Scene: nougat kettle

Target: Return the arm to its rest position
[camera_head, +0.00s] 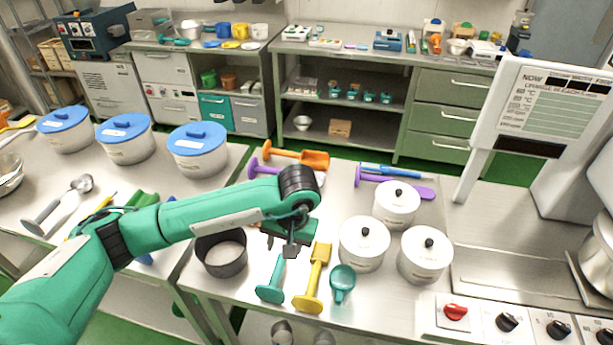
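My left arm, green with dark joints, comes in from the left and reaches over the steel table (420,335). Its gripper (290,250) points down above the table, right of a dark pot (222,262) and above the teal tool (271,282) and the yellow scoop (313,280). I see no object held in it, but the fingers are too small and dark to tell whether they are open or shut. My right arm and gripper are not in view.
White lidded canisters (364,245) stand right of the gripper, with a teal scoop (341,284) in front. Orange (300,155) and purple tools lie behind. Blue-lidded tubs (197,150) stand left. A display panel (545,120) and control knobs (507,322) are at the right.

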